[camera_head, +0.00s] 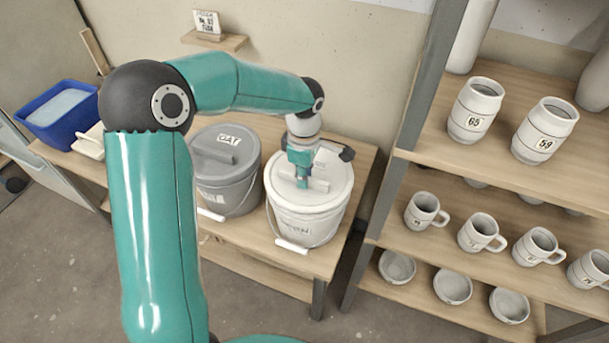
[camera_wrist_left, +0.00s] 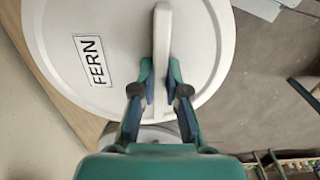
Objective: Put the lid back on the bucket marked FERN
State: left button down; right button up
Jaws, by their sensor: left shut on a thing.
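The round white lid (camera_head: 335,175) is over the top of the white bucket (camera_head: 310,225) at the right end of the bench. The lid looks level and lined up with the rim; I cannot tell whether a small gap is left. In the left wrist view the lid (camera_wrist_left: 200,65) carries a label reading FERN (camera_wrist_left: 93,61). My left gripper (camera_head: 303,182) reaches down from above and is shut on the lid's raised bar handle (camera_wrist_left: 162,60). The label on the bucket's front is too small to read. My right gripper is not in view.
A grey bucket (camera_head: 225,185) with a lid marked OAT stands close on the left. A blue bin (camera_head: 60,115) is at the bench's far left. A shelf unit (camera_head: 400,160) with jars, mugs and bowls stands close on the right. A small sign (camera_head: 207,23) is on the wall.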

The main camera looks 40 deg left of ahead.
pick_arm(q)
jog(key=shift+f+b, duration=0.5)
jog(key=shift+b, duration=0.2)
dwell(1.0)
jog(key=c, duration=0.6)
grip_release()
jog(key=shift+c, duration=0.2)
jog(key=shift+r, duration=0.1)
jog(key=shift+r+p, duration=2.35)
jog(key=shift+r, duration=1.1)
jog(key=shift+c, duration=0.3)
grip_shut()
